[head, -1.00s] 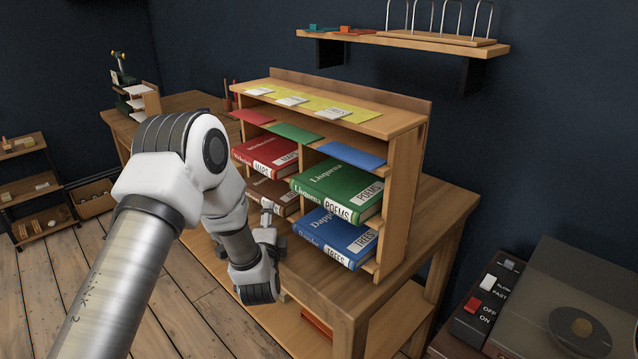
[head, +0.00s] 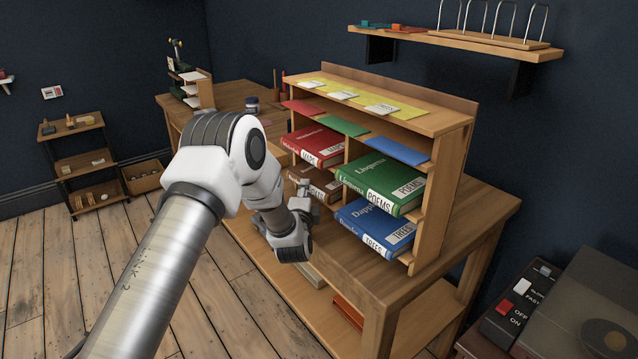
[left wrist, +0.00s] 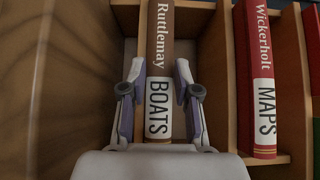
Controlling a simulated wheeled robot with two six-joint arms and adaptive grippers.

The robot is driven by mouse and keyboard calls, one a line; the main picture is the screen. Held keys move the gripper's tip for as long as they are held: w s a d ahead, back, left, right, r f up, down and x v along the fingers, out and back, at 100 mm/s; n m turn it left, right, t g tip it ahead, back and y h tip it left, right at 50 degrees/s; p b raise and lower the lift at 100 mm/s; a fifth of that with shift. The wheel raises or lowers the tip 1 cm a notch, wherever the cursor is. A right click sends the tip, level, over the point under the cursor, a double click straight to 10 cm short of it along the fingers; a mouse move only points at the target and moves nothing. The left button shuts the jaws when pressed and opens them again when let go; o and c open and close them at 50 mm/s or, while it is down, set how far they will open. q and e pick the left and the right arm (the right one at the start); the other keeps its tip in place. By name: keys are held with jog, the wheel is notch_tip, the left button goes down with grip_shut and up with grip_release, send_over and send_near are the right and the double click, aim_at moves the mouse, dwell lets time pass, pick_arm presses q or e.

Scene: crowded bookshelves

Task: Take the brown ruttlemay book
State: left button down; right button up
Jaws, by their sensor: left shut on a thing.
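The brown Ruttlemay book (left wrist: 160,45), with a white BOATS label on its spine, stands in the left wrist view between the two fingers of my left gripper (left wrist: 159,95). The gripper is shut on its spine end, one finger against each side. In the head view the brown book (head: 328,190) lies in the lower left compartment of the shelf unit, under the red book. My left gripper (head: 304,193) is at its front and partly covers it. The book's rear is hidden inside the compartment. My right gripper is not in view.
The red MAPS book (head: 318,143), also in the left wrist view (left wrist: 262,80), is in the adjoining compartment. The green POEMS book (head: 380,182) and blue TREES book (head: 375,228) jut out on the right. The wooden shelf unit (head: 448,190) stands on a table. Floor (head: 120,250) is open at left.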

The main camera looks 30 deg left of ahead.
pick_arm(q)
jog(key=shift+r, duration=0.1)
jog(key=s+a+r, duration=0.1)
jog(key=s+a, duration=0.2)
jog(key=s, duration=0.5)
jog(key=s+a+r, duration=0.2)
jog(key=s+a, duration=0.2)
jog(key=s, duration=0.4)
jog(key=shift+s+r, duration=0.2)
jog(key=shift+s, duration=0.1)
